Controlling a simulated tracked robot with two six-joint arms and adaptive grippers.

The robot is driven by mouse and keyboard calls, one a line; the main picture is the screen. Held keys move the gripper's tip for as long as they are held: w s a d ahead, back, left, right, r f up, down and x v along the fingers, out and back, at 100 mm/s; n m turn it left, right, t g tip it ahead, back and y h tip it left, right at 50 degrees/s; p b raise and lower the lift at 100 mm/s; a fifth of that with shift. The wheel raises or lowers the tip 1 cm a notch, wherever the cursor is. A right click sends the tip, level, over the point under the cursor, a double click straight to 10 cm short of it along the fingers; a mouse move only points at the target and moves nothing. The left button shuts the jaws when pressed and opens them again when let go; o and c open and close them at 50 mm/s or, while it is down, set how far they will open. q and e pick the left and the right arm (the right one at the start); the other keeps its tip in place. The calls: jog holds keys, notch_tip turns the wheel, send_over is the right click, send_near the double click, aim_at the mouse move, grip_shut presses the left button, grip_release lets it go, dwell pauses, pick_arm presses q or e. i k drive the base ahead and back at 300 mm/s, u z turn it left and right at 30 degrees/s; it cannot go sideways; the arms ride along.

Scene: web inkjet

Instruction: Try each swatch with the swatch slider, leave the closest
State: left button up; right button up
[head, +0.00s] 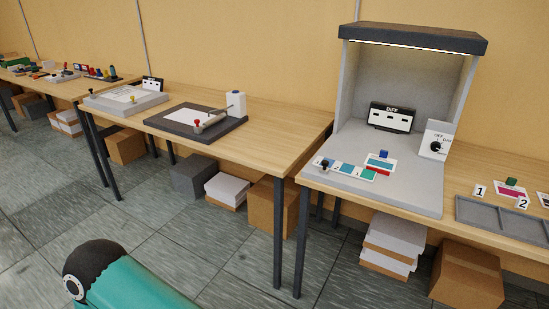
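A strip with several blue-to-teal swatches and a dark knob, which looks like the swatch slider (345,169), lies on the grey floor of a viewing booth (409,191). A white card with a teal patch (380,166) and a small blue block on top lies just behind the strip. A red piece sits between them. A dark display marked DIFF (391,117) stands at the booth's back; its reading is too small to tell. Neither of my grippers is in view.
A dial box (436,141) stands at the booth's right side. Further right are a grey compartment tray (500,221), number tags 1 and 2, and cards with green and magenta. A left table holds a dark board (194,122) with a roller. Boxes (467,279) sit under the tables.

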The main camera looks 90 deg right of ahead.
aim_at(327, 164)
jog(key=u, duration=0.6)
jog(key=i, duration=0.2)
jog(key=z, duration=2.35)
jog(key=i, duration=0.2)
jog(key=z, duration=1.9)
jog(key=k, duration=0.55)
jog(key=z, duration=0.4)
jog(key=i, duration=1.6)
jog(key=u, duration=0.35)
